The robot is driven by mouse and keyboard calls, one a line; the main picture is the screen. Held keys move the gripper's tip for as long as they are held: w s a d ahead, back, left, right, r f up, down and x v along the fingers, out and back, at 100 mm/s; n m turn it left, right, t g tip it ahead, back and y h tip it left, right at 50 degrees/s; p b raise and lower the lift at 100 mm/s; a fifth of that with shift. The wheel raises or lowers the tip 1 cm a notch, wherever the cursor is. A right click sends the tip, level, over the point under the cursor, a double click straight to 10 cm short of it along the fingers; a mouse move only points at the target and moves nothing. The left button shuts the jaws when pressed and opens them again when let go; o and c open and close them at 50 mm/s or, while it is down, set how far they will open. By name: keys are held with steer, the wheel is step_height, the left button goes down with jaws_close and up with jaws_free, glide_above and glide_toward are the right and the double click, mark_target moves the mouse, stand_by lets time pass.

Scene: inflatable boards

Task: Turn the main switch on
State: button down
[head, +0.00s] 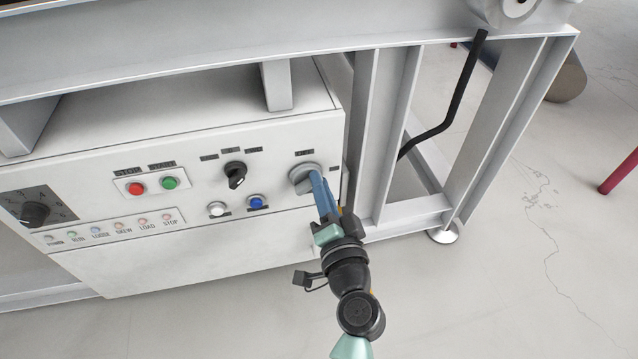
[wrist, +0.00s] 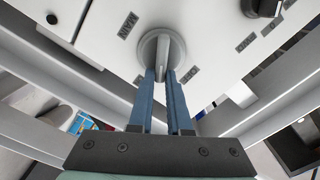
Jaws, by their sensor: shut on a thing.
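The main switch (head: 302,174) is a grey round knob with a raised handle at the right end of the white control panel. In the wrist view the main switch (wrist: 161,42) has its handle pointing nearly along my fingers, and a "MAIN" label is beside it. My gripper (head: 317,180) reaches it from the lower right with blue fingers. In the wrist view the fingertips of my gripper (wrist: 161,76) are on either side of the handle, shut on it.
Left of the switch are a black selector knob (head: 235,173), a white button (head: 217,209), a blue button (head: 256,202), red (head: 136,188) and green (head: 169,183) buttons. A grey frame post (head: 362,135) stands close at right. The floor in front is clear.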

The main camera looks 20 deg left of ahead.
steer(key=shift+d+f+m+p, duration=0.1)
steer(key=shift+f+m+p, duration=0.1)
steer(key=shift+m, duration=0.9)
steer(key=shift+f+m+p, duration=0.15)
steer(key=shift+f+m, duration=0.1)
steer(key=shift+m, duration=0.85)
steer(key=shift+d+f+m+p, duration=0.1)
steer(key=shift+f+m+p, duration=0.1)
steer(key=shift+m, duration=0.9)
steer(key=c, duration=0.9)
jaws_free()
steer(key=shift+o, duration=0.2)
steer(key=p+v, duration=0.3)
steer(key=v, duration=0.9)
steer(key=shift+s+d, duration=0.25)
steer(key=shift+s, duration=0.05)
